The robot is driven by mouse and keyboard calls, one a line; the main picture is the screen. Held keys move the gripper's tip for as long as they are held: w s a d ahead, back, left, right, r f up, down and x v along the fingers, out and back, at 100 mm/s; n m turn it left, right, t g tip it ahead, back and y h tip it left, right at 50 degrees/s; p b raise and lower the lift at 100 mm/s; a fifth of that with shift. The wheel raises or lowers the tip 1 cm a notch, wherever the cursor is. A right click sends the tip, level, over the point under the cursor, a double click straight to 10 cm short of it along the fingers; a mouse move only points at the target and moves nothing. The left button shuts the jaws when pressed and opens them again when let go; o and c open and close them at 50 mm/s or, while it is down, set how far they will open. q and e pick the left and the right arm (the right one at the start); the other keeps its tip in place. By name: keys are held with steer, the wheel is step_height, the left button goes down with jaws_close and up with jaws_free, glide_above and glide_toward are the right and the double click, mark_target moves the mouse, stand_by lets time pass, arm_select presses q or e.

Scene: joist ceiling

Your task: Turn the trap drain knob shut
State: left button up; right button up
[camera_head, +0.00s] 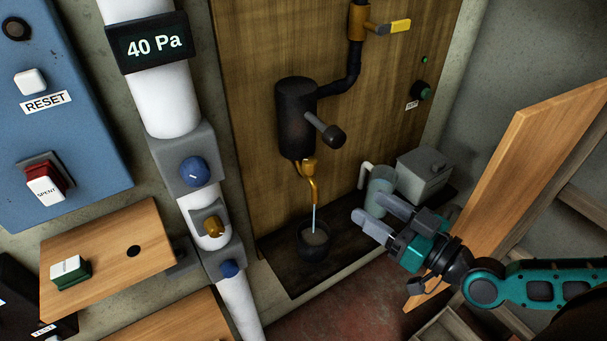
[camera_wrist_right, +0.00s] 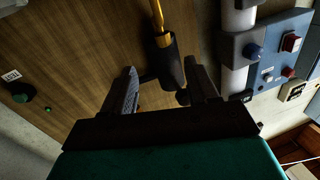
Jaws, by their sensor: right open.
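The trap (camera_head: 294,112) is a dark upright cylinder on the wooden board. A grey stem with a black round knob (camera_head: 333,137) sticks out from its side. Below it is a brass drain fitting (camera_head: 308,168) with a thin spout. A pale stream runs from the spout into a dark cup (camera_head: 314,241). I cannot tell which part is the drain knob. My right gripper (camera_head: 373,209) is open and empty, right of the cup and below the trap, touching neither. In the right wrist view the trap (camera_wrist_right: 170,62) appears upside down between the fingers. My left gripper is not in view.
A clear jug (camera_head: 379,190) and a grey box (camera_head: 424,174) stand on the dark shelf (camera_head: 290,280) close behind my right gripper. A wooden plank (camera_head: 520,170) rises at the right. A white pipe (camera_head: 165,100) with blue knobs and a "40 Pa" display stands left.

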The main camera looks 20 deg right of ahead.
mark_target(316, 172)
steer(key=shift+n, duration=0.6)
steer(key=b+x, duration=0.1)
steer(key=x, duration=1)
steer(key=shift+w+a+r, duration=0.1)
steer(key=shift+w+a, duration=0.4)
steer(key=shift+w, duration=0.35)
